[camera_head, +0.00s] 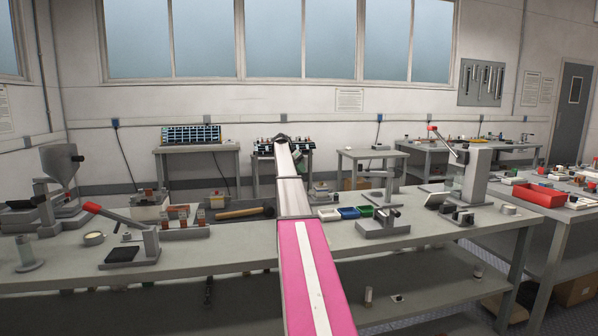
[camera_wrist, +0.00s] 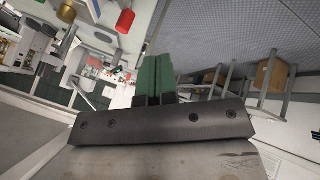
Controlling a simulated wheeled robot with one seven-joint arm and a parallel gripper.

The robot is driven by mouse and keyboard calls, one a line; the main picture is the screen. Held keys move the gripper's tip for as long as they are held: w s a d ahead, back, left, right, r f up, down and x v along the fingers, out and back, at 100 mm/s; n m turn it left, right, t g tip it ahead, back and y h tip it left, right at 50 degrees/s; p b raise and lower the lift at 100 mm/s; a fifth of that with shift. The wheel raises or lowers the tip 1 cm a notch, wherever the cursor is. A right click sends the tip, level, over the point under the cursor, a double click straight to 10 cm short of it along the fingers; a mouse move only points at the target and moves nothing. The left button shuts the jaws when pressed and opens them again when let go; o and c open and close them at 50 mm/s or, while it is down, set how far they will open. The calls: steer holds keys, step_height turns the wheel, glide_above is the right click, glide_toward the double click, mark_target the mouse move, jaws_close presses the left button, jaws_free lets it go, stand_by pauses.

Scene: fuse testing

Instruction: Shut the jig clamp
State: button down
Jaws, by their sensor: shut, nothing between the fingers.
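A grey fixture (camera_head: 140,247) with a black pad stands on the left part of the front bench. Its long red-handled lever (camera_head: 112,213) slants up to the left, raised clear of the base; it looks like the jig clamp. My arm reaches away across the middle of the head view, and my gripper (camera_head: 282,139) shows only as a small dark end there, far to the right of the lever. In the wrist view my gripper (camera_wrist: 154,80) has its two green fingers together with nothing between them. I cannot identify the clamp in the wrist view.
Near the fixture are a rack of brown-topped vials (camera_head: 182,229), a hammer (camera_head: 240,212) and a grey hopper machine (camera_head: 58,180). A small vise (camera_head: 383,224), coloured bins (camera_head: 349,212) and a tall press (camera_head: 474,172) with a red-tipped lever stand right of my arm. Bare bench lies in front.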

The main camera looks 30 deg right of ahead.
steer(key=s+d+f, duration=0.1)
steer(key=f, duration=0.1)
steer(key=s+d+f, duration=0.3)
steer(key=d+f, duration=0.1)
steer(key=shift+s+f, duration=0.15)
steer(key=shift+s, duration=0.25)
steer(key=shift+s+d, duration=0.4)
steer(key=shift+s, duration=0.15)
steer(key=shift+s+d, duration=0.2)
steer(key=shift+s, duration=0.35)
steer(key=shift+s+d, duration=0.15)
steer(key=shift+s, duration=0.35)
steer(key=shift+w, duration=0.1)
